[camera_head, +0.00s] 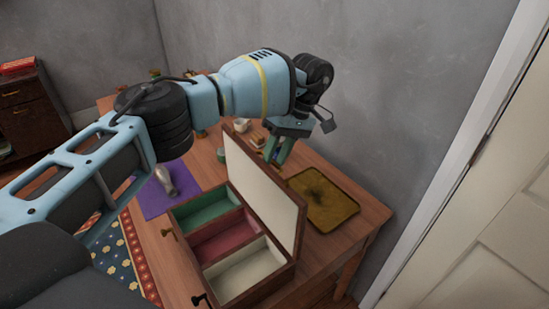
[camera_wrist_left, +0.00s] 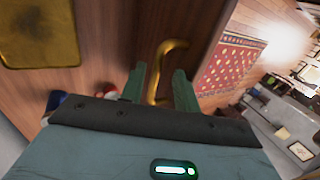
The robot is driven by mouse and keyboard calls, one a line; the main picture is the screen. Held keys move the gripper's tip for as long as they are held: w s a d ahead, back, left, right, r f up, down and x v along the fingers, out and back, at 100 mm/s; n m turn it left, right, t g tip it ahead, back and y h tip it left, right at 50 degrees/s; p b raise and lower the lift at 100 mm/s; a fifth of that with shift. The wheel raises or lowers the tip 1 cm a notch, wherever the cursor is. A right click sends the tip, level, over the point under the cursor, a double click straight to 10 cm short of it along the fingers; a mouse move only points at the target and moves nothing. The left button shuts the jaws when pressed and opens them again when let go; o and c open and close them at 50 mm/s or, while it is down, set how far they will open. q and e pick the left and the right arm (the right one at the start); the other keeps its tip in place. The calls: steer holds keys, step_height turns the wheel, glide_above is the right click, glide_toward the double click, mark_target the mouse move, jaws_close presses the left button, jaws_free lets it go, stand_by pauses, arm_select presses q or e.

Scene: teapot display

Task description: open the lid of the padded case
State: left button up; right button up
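The padded case (camera_head: 178,216) is a wooden box on the table, with green, red and cream compartments showing. Its lid (camera_head: 265,190), lined in cream, stands up steeply along the right side, so the case is open. My left gripper (camera_head: 278,150) is behind the far end of the lid, and the lid hides part of it. In the left wrist view, the fingers of my left gripper (camera_wrist_left: 160,85) stand apart. A curved brass handle (camera_wrist_left: 172,48) shows between them; I cannot tell whether they touch it. My right gripper is not in view.
A yellow mat (camera_head: 325,200) lies right of the lid, near the table's right edge and the grey wall. A purple cloth (camera_head: 152,202) with a silvery vessel (camera_head: 165,180) lies left of the case. A white cup (camera_head: 241,125) stands farther back. A brass fitting (camera_head: 166,232) juts from the case's left side.

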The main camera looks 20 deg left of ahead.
arm_select(q)
steer(key=v, duration=0.6)
steer(key=shift+r, duration=0.3)
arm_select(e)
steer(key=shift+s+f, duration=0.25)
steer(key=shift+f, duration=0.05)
arm_select(q)
steer(key=shift+d, duration=0.15)
